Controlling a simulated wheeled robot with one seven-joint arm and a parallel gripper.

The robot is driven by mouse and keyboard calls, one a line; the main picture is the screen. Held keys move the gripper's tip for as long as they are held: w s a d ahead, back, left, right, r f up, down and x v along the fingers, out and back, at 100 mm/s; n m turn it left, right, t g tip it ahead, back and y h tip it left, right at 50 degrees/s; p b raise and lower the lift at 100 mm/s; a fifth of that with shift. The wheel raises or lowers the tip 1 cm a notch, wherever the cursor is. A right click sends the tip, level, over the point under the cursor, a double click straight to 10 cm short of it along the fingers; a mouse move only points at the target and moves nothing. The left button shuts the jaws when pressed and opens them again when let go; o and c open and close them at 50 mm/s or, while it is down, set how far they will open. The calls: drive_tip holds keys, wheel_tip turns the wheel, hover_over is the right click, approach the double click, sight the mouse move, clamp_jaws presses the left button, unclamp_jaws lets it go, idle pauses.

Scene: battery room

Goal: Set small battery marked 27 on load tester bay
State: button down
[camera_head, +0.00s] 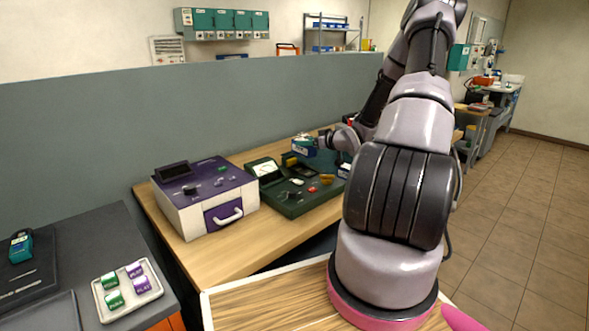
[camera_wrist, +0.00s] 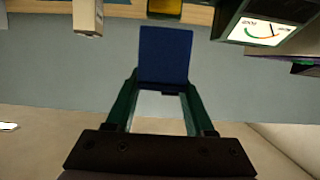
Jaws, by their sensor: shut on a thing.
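My gripper (camera_head: 317,144) is beyond the dark green tester (camera_head: 292,203) on the wooden bench, shut on a small blue battery (camera_head: 303,149) with a greenish top. In the wrist view the gripper (camera_wrist: 165,82) has its two green fingers on either side of the battery's plain dark blue face (camera_wrist: 165,52). The number on the battery is not readable. The battery appears raised near the tester's back right edge; whether it touches anything is unclear. The tester has a white dial meter (camera_head: 265,169), which also shows in the wrist view (camera_wrist: 257,31).
A purple and white device (camera_head: 192,221) with a handle stands left of the tester. A yellow block (camera_head: 289,159) is close to the held battery. A tray (camera_head: 102,304) of green and purple pieces lies at lower left. A grey partition (camera_head: 130,125) runs behind the bench.

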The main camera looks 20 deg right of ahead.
wheel_tip(320, 180, down, 3)
drive_tip(key=shift+a+r, duration=0.15)
drive_tip(key=shift+r, duration=0.05)
drive_tip(key=shift+f, duration=2.3)
drive_tip(key=shift+f, duration=0.1)
drive_tip(key=shift+c, duration=1.3)
unclamp_jaws()
drive_tip(key=shift+f, duration=0.1)
